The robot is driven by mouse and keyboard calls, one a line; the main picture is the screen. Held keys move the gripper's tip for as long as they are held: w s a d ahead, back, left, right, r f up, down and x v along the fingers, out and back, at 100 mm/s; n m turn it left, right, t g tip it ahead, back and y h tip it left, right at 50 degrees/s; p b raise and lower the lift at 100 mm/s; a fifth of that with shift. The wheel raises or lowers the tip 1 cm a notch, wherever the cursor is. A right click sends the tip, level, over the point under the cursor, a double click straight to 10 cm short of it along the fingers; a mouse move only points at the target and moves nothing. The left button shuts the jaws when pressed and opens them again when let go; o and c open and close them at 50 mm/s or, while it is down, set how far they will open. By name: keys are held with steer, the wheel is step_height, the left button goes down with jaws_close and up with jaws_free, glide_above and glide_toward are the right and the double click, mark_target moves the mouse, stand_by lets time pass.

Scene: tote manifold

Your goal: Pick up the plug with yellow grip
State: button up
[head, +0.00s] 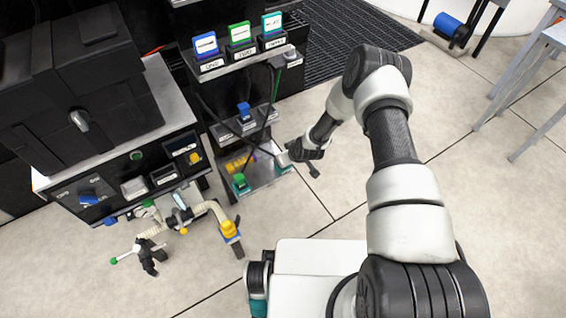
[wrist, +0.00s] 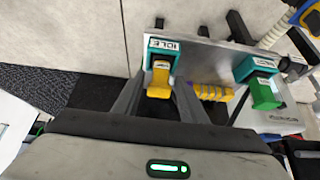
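The plug with yellow grip (wrist: 160,80) sits in a teal holder labelled IDLE (wrist: 163,52), in the wrist view. My gripper (wrist: 157,95) is open, with one grey finger on each side of the yellow grip. Narrow gaps seem to show beside the grip, and I cannot tell whether either finger touches it. In the head view my gripper (head: 294,156) is over the right end of the low metal shelf (head: 262,179). The yellow grip cannot be made out there.
A green-grip plug (wrist: 264,94) in a second teal holder and a yellow coil (wrist: 213,92) are to the right on the same shelf. Black cables (head: 268,100) hang close by from the rack. Floor right of the shelf is clear.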

jaws_close()
step_height(320, 180, up, 10)
steer(key=shift+r+p, duration=0.1)
steer(key=shift+p, duration=1)
